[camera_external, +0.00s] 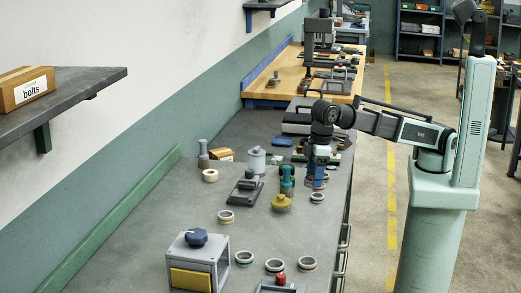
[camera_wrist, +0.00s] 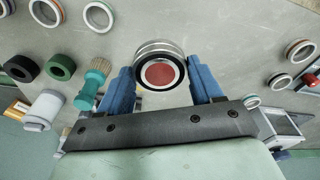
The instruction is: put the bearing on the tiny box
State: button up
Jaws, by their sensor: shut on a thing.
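In the wrist view, my gripper (camera_wrist: 162,85) has its two blue fingers on either side of a round metal ring-shaped piece with a dark rim and a red centre, which appears to be the bearing (camera_wrist: 157,48). The fingers are shut on it. In the external view, my gripper (camera_external: 318,180) is over the right part of the bench, and the held piece is mostly hidden by the fingers. A small brown cardboard box (camera_external: 222,155), likely the tiny box, sits at the back left of the bench, well left of my gripper. Its orange side shows at the left edge of the wrist view (camera_wrist: 17,108).
A grey canister (camera_external: 256,160) stands near the box. Several loose rings lie in front.

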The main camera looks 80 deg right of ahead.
notch_tip(320, 180, up, 4)
jog(key=shift+a+r, duration=0.1)
jog(key=shift+r, duration=0.1)
jog(key=w+d+m, duration=0.1)
jog(key=w+d, duration=0.3)
jog(key=w, duration=0.3)
jog(key=w+d+m, duration=0.1)
jog(key=w+d, duration=0.2)
jog(key=w, duration=0.5)
jog(key=m, duration=0.5)
send_over(221, 151)
notch_tip(221, 151, down, 7)
jog(key=shift+h, duration=0.4)
jog(key=shift+s+a+f, duration=0.1)
jog(key=shift+f, duration=1.7)
jog(key=shift+s+a+f, duration=0.1)
jog(key=shift+s+f, duration=0.05)
jog(key=shift+f, duration=1.7)
jog(key=shift+s+a+f, duration=0.1)
jog(key=shift+f, duration=1.7)
jog(key=shift+f, duration=0.1)
